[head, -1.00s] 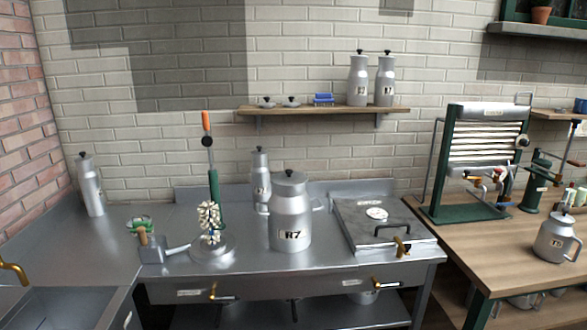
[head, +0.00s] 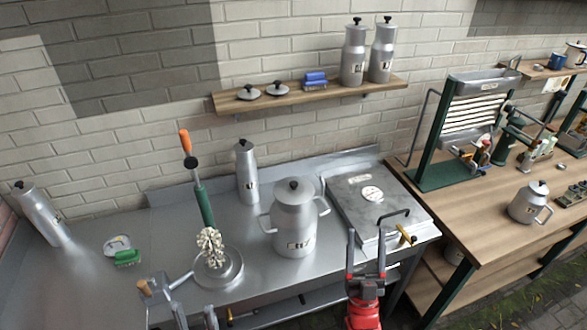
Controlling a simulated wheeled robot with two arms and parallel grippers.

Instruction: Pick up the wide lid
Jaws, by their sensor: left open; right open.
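A wide lid with a black knob (head: 293,186) sits on top of the wide two-handled metal churn (head: 295,228) in the middle of the steel counter. Two small flat lids with dark knobs, a left one (head: 248,93) and a right one (head: 277,90), lie on the wall shelf. I cannot tell for sure which lid the task means. My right gripper (head: 366,238) is open and empty, to the right of the churn and in front of the hinged steel box.
The wooden shelf (head: 222,106) also holds a blue block (head: 315,81) and two tall churns (head: 354,52). The steel box (head: 365,194) stands right. A wooden table (head: 480,245) is further right.

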